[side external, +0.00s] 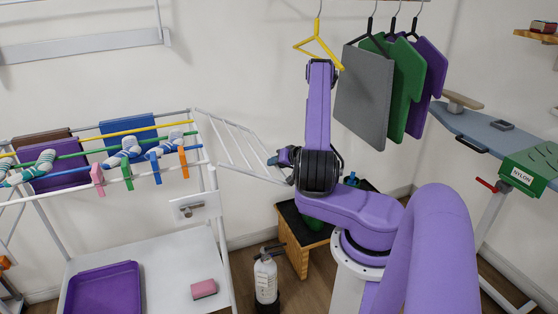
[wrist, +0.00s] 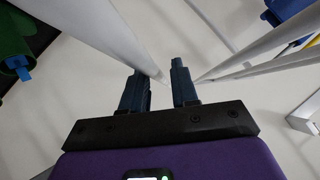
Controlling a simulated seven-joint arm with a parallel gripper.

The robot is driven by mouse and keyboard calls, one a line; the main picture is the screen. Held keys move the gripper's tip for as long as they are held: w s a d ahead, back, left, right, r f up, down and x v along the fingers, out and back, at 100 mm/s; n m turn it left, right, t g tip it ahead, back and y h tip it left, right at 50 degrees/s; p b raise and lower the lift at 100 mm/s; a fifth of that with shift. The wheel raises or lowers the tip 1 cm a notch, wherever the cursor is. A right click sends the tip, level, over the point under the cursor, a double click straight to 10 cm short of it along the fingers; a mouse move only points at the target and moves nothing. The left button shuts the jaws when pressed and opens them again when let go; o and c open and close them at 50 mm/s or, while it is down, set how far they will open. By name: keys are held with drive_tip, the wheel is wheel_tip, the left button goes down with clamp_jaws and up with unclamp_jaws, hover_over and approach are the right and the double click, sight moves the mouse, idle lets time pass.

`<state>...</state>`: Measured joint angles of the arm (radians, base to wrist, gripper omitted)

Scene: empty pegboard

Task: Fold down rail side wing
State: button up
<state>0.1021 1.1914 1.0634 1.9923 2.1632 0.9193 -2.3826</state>
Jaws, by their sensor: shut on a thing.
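The side wing (side external: 236,146) is a white, ladder-like frame on the right side of the drying rack (side external: 203,176). It stretches out from the rack's top edge and slopes down to the right. My gripper (side external: 277,158) is at the wing's outer right end, shut on its white bar. In the wrist view, the two dark fingers (wrist: 159,80) stand a little apart, with the white bar (wrist: 128,40) running down between their tips. The exact contact is hard to make out. More white bars fan out at the right of the wrist view.
Socks, cloths and pegs hang on the rack's coloured rails (side external: 137,130). Below are a white shelf with a purple tray (side external: 103,290) and a pink sponge (side external: 204,289). A fire extinguisher (side external: 266,279) and wooden stool (side external: 296,252) stand beneath the wing. Hanging clothes (side external: 364,97) are behind my arm.

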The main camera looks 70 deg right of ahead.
drive_tip(key=shift+w+a, duration=0.25)
drive_tip(key=shift+w, duration=0.05)
drive_tip(key=shift+w+a+f, duration=0.35)
drive_tip(key=shift+f, duration=0.3)
drive_tip(key=shift+w+a+f, duration=0.4)
drive_tip(key=shift+f, duration=0.25)
drive_tip(key=shift+w+a+f, duration=0.35)
drive_tip(key=shift+f, duration=0.3)
drive_tip(key=shift+c, duration=0.6)
drive_tip(key=shift+o, duration=0.2)
drive_tip(key=shift+w+a+f, duration=0.5)
drive_tip(key=shift+f, duration=0.1)
drive_tip(key=shift+w+a+f, duration=0.85)
drive_tip(key=shift+f, duration=0.15)
drive_tip(key=shift+c, duration=0.6)
drive_tip(key=shift+w, duration=0.15)
